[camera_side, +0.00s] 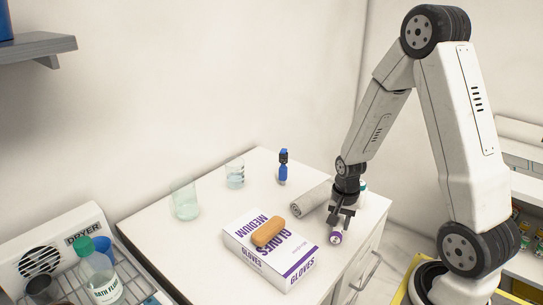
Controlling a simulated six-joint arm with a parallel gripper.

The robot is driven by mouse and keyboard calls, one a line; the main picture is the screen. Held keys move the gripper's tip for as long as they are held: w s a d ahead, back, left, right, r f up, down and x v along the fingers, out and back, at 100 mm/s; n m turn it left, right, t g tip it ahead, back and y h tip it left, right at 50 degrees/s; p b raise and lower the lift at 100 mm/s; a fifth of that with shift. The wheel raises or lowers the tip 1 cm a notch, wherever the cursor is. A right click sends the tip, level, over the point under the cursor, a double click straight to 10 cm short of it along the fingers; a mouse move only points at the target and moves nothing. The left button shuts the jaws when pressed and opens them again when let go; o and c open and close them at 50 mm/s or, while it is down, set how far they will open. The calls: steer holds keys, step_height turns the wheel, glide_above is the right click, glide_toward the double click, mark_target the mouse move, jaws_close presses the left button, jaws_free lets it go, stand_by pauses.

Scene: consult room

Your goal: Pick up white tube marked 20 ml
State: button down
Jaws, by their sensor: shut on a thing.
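My gripper (342,216) points down over the right part of the white table and is shut on a small white tube with a purple end (336,237). The tube shows just below the fingers. The fingers hide part of it, and any marking on it is too small to read. I cannot tell whether it touches the table.
A grey roll (311,197) lies just left of my gripper. A glove box (262,257) with an orange-brown item (268,232) on it stands front left. A blue bottle (283,168), a beaker (235,174) and a glass (185,199) stand behind on the white table (205,238).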

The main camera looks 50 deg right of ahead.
steer(key=shift+r, duration=4.4)
